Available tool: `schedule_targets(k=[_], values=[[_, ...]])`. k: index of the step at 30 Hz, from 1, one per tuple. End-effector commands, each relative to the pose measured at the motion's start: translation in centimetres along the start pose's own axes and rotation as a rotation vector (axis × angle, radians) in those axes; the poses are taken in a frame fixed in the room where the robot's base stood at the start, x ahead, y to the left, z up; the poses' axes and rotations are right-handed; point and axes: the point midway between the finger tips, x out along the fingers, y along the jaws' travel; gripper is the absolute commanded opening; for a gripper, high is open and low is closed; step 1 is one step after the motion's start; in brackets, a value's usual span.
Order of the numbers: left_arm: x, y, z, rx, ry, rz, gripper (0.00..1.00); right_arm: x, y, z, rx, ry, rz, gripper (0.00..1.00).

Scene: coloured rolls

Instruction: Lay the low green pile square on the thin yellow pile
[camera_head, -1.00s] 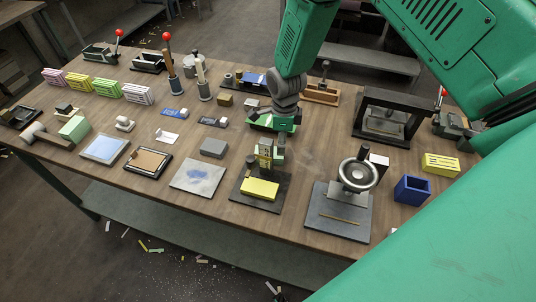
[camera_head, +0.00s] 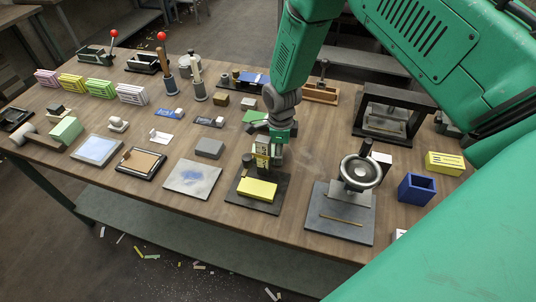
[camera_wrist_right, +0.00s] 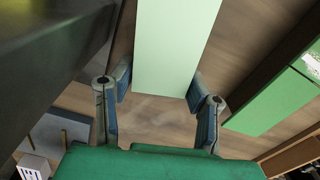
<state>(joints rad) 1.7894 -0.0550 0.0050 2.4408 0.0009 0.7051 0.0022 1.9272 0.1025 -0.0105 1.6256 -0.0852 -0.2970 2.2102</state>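A pale green pile (camera_wrist_right: 175,45) lies between the fingers of my right gripper (camera_wrist_right: 160,85) in the right wrist view. The fingers meet its two long sides, and its far end runs out of the picture. In the head view my right gripper (camera_head: 268,152) points down just behind a low yellow pile (camera_head: 257,190) on a dark base plate (camera_head: 240,192). There the gripper largely hides the green pile. The yellow pile's top is bare. My left gripper is out of view.
A flat green piece (camera_head: 255,117) lies behind the gripper. A press with a round wheel (camera_head: 361,171) stands to the right, near a blue box (camera_head: 416,188) and another yellow block (camera_head: 444,162). A grey block (camera_head: 209,148) sits to the left.

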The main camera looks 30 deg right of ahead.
Motion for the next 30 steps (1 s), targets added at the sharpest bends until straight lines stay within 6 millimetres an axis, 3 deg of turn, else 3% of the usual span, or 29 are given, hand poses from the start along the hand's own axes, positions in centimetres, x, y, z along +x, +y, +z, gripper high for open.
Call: schedule_targets(k=[14, 30], values=[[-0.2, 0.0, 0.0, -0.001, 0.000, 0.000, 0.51, -0.3, 0.0, 0.0, 0.000, 0.000, 0.000, 0.20], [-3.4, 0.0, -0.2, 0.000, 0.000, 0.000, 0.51, -4.7, 0.0, 0.1, -0.001, 0.001, -0.002, 0.20]])
